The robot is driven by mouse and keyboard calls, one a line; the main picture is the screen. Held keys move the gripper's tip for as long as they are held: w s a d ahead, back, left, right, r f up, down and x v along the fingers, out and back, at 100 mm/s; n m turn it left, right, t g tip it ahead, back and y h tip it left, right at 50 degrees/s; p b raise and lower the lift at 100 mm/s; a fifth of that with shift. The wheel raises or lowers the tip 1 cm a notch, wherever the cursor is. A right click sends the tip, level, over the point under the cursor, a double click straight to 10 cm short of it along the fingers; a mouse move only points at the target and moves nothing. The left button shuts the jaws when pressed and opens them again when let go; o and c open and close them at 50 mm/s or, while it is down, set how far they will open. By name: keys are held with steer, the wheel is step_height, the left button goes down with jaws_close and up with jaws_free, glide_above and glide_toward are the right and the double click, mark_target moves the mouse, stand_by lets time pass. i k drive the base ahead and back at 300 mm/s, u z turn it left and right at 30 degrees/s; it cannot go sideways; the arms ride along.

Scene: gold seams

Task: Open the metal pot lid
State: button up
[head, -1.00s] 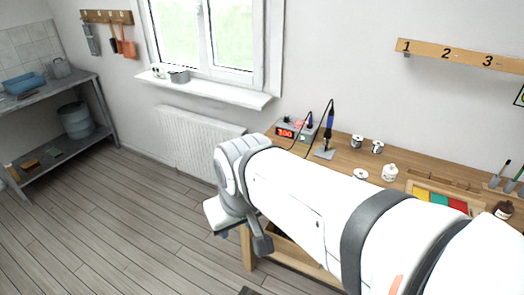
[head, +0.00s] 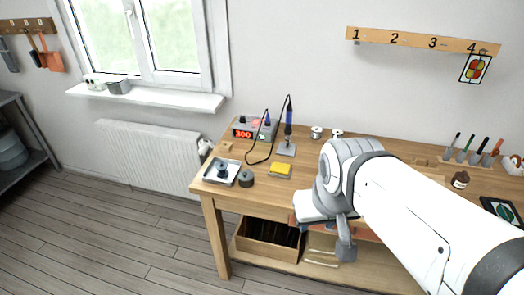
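Two small metal pots stand at the back of the wooden bench, a left one (head: 316,132) and a right one (head: 337,133). They are too small to tell which has a lid or how it sits. The far end of my arm, with my gripper (head: 335,232), hangs over the front edge of the bench, well in front of the pots. My arm hides the middle of the bench. The gripper's fingers are not clear, and nothing is seen in it.
On the bench's left are a tray (head: 234,172), a dark round piece (head: 246,179), a yellow sponge (head: 280,169) and a soldering station (head: 255,128) with a stand (head: 287,149). A brown jar (head: 460,180) stands right. Floor left of the bench is clear.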

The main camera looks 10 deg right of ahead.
mark_target(245, 175)
steer(key=u, duration=0.05)
steer(key=i, duration=1)
steer(key=z, duration=0.05)
